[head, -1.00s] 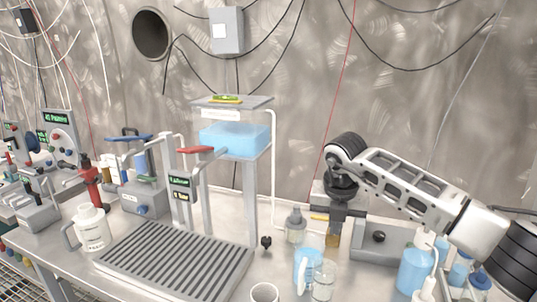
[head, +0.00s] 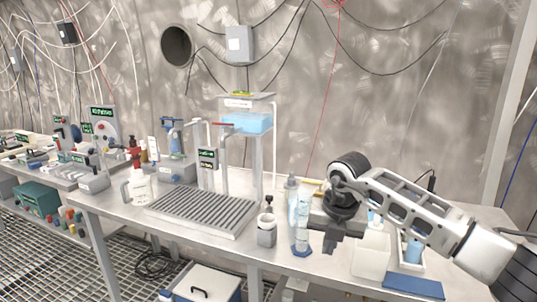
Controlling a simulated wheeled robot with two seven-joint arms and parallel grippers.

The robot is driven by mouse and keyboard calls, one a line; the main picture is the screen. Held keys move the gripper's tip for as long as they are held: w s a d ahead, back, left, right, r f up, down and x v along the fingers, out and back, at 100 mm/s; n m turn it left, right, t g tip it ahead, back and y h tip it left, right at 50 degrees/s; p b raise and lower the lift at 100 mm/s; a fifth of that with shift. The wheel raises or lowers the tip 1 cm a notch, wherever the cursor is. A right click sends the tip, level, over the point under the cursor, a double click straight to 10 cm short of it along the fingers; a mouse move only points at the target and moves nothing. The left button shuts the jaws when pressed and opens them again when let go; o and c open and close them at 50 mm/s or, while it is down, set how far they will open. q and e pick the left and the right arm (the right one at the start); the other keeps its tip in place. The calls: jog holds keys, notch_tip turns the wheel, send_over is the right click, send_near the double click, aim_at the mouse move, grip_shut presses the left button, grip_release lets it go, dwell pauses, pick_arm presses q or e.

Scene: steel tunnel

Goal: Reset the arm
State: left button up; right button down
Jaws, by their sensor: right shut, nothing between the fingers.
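My right arm comes in from the right and reaches over the steel bench (head: 110,203). Its dark gripper (head: 328,246) points down over the front part of the bench, right of a clear bottle on a blue base (head: 301,238). The jaws are shut and empty. I cannot tell whether the gripper touches the bottle; a narrow gap seems to show. My left gripper is not in view.
A ribbed drain tray (head: 203,213) with a blue water tank (head: 247,122) above it stands left of centre. A white jug (head: 139,188) is left of it. Grated floor shows in front.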

jog(key=s+a+f+n+g+y, duration=0.1)
jog(key=s+a+f+g+y, duration=0.2)
jog(key=a, duration=0.5)
jog(key=s+a+f+n+y, duration=0.1)
jog(key=s+a+f+y, duration=0.3)
jog(key=s+a+y, duration=0.3)
jog(key=s+a+r+m+y, duration=0.3)
jog(key=s+a+r+y, duration=0.1)
jog(key=a+y, duration=0.15)
jog(key=s+d+f+m+t+h, duration=0.1)
jog(key=d+f+m+t+h, duration=0.3)
jog(key=d+m+t, duration=0.6)
jog(key=s+d+f+m+t+h, duration=0.1)
jog(key=d+f+m+t+h, duration=0.45)
jog(key=m, duration=0.85)
jog(key=s+d+f+m+g+h, duration=0.3)
jog(key=s+d+f+m+g, duration=0.2)
jog(key=s+f, duration=0.6)
jog(key=shift+s+d+m+h, duration=0.35)
jog(key=shift+s+d, duration=0.25)
jog(key=shift+d, duration=0.35)
